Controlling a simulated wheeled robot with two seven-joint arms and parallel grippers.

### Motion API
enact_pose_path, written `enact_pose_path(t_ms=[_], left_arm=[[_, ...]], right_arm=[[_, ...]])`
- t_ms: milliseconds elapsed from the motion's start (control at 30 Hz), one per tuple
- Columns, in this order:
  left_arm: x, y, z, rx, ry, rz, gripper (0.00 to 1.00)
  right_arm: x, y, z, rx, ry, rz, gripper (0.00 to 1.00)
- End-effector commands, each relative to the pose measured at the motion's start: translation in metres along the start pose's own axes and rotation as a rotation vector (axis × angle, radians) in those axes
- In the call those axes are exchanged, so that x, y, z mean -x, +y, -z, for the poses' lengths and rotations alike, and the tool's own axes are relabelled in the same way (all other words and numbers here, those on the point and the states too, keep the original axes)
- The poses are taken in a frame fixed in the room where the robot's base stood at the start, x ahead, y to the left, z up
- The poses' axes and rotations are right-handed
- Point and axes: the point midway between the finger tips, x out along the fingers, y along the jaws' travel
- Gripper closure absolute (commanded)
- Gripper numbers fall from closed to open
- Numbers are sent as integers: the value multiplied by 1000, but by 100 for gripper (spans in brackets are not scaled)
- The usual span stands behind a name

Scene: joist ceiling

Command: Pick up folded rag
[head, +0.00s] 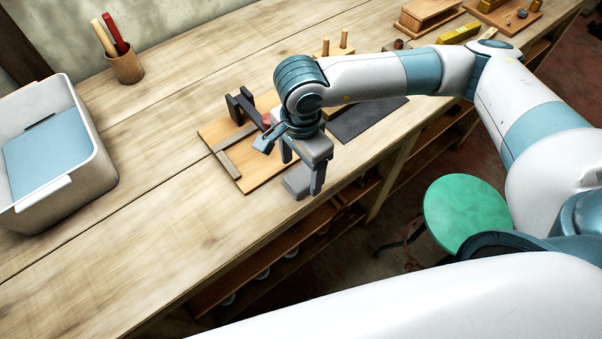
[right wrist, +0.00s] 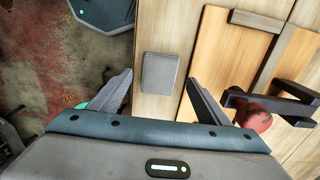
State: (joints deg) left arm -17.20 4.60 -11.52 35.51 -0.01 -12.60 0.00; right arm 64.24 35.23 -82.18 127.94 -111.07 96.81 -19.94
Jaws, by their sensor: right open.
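The folded rag (right wrist: 160,71) is a small grey rectangle lying flat on the pale wooden bench, close to its front edge. In the head view the rag (head: 295,187) shows partly, just below my right gripper (head: 301,170), which covers some of it. In the right wrist view my right gripper (right wrist: 158,88) is open. Its two fingers stand apart to the left and right of the rag, with nothing held between them. The gripper points down over the rag, and I see no clear contact. My left gripper is out of view.
A wooden board (head: 229,167) with a dark clamp-like fixture lies beside the rag. A white bin (head: 92,172) stands at left, near a cup of tools (head: 125,68). A dark mat (head: 360,120) lies behind my forearm. A green stool (head: 466,214) stands off the bench's front.

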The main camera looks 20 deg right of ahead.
Motion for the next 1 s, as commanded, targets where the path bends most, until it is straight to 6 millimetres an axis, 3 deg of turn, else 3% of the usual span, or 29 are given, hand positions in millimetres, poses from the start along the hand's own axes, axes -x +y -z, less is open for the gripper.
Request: enact_pose_path(t_ms=[200, 633, 800, 1000], left_arm=[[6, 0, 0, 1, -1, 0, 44], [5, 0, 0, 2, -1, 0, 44], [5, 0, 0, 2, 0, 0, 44], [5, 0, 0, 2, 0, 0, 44]], right_arm=[[-13, 1, 0, 2, 1, 0, 30], [-13, 0, 0, 2, 1, 1, 30], [-13, 0, 0, 2, 1, 0, 70], [-13, 0, 0, 2, 1, 0, 74]])
